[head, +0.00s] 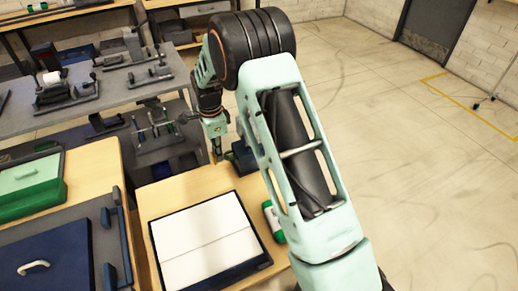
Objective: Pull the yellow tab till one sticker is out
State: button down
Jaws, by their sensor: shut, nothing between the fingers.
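My gripper (217,156) points down above the far end of a light wood table, and its fingers look closed and empty. My arm reaches over the table from the right. A dark blue object (238,158) sits beside the gripper at the table's far edge, partly hidden behind my arm; I cannot tell whether it is the sticker dispenser. No yellow tab or sticker can be made out.
A dark-framed white board (205,240) lies on the wood table (170,192). A green and white cylinder (272,222) lies right of it, near my arm. Green boxes (32,185) and a dark blue case (45,255) stand at left. A grey bench (50,118) holds several devices behind.

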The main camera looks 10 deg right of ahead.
jog(key=shift+s+a, duration=0.1)
jog(key=shift+a, duration=0.25)
notch_tip(320, 180, up, 7)
jog(key=p, duration=0.4)
jog(key=shift+d, duration=0.35)
